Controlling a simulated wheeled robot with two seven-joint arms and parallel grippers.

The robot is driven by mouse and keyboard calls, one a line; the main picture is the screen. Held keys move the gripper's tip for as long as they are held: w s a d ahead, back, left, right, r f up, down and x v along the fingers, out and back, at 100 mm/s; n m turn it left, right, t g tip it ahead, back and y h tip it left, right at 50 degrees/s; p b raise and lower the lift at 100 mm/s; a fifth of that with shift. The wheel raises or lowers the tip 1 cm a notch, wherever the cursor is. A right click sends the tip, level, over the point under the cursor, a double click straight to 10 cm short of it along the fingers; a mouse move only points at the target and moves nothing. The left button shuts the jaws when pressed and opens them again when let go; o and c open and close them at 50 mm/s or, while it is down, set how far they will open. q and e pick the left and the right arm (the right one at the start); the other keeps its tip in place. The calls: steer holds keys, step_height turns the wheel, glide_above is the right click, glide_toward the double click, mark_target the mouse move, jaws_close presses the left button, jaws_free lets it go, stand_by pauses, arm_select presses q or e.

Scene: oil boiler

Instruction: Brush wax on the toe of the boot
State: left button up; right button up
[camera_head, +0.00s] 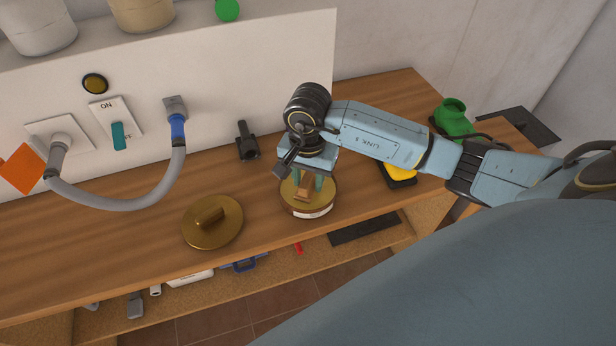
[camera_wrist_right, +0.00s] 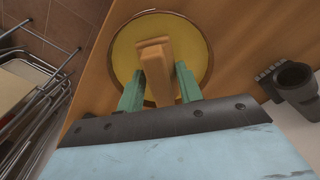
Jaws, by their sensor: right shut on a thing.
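My right gripper (camera_head: 309,183) reaches down over a round golden tin of wax (camera_head: 309,209) on the wooden bench. Its two green fingers are shut on a wooden brush (camera_head: 303,194). In the right wrist view the brush (camera_wrist_right: 154,52) stands between the fingers (camera_wrist_right: 159,85), over the yellow inside of the round tin (camera_wrist_right: 196,46). The brush's lower end is hidden, so I cannot tell whether it touches the wax. A round golden lid (camera_head: 212,222) with a raised handle lies to the left. No boot shows clearly. My left gripper is out of view.
A black fitting (camera_head: 247,141) stands behind the tin. A grey hose (camera_head: 120,203) loops from the white panel (camera_head: 240,70). A yellow and black object (camera_head: 401,173) sits partly under my arm. A green rounded object (camera_head: 454,118) stands far right. Bare bench lies at left (camera_head: 60,260).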

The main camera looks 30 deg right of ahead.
mark_target(308, 177)
steer(key=shift+f+b, duration=0.45)
steer(key=shift+b, duration=0.1)
stand_by(1.6)
steer(key=shift+r+p, duration=2)
steer(key=shift+r, duration=1.6)
